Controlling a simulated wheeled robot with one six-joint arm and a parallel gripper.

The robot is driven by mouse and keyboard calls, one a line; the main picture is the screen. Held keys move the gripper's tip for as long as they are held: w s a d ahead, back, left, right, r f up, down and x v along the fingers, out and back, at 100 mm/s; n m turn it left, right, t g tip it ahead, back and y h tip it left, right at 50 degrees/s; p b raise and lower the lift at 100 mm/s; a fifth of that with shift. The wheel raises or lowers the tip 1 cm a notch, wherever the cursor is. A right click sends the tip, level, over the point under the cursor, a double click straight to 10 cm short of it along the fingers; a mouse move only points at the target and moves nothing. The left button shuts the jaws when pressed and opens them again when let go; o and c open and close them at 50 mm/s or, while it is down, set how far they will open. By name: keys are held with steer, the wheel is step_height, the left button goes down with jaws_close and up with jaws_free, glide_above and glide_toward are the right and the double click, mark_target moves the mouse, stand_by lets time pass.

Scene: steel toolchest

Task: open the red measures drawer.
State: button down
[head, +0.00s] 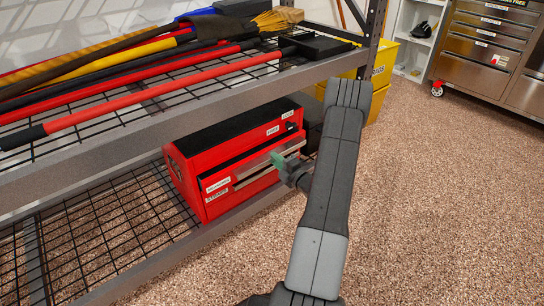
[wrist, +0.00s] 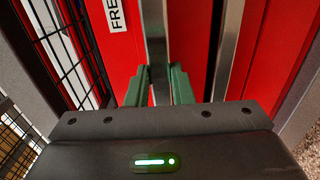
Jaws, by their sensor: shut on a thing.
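The red toolbox (head: 184,168) with a black top sits on the lower shelf in the head view. Its front has a measures drawer (head: 217,184) and a second labelled drawer just below it. A dark band runs above the measures drawer front; I cannot tell how far the drawer stands out. My gripper (head: 285,161) is at the right part of the toolbox front, with green fingertips. In the wrist view my gripper (wrist: 158,88) is shut on a silver handle bar (wrist: 154,35). A second silver bar (wrist: 228,45) runs beside it, clear of the fingers.
The upper shelf (head: 140,128) holds several long poles and a broom above the toolbox. A yellow bin (head: 382,75) stands behind my arm. A steel tool chest (head: 490,45) is at the back right. The speckled floor (head: 440,190) on the right is clear.

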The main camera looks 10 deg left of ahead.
steer(key=p+v, duration=0.2)
steer(key=v, duration=1.3)
steer(key=shift+p, duration=0.3)
steer(key=c, duration=1.3)
jaws_free()
steer(key=shift+o, duration=0.2)
steer(key=shift+s+d, duration=0.1)
steer(key=p+v, duration=0.3)
steer(key=v, duration=1)
steer(key=shift+s+d, duration=0.25)
steer(key=shift+f, duration=0.1)
steer(key=b+x, duration=0.3)
steer(key=x, duration=1.1)
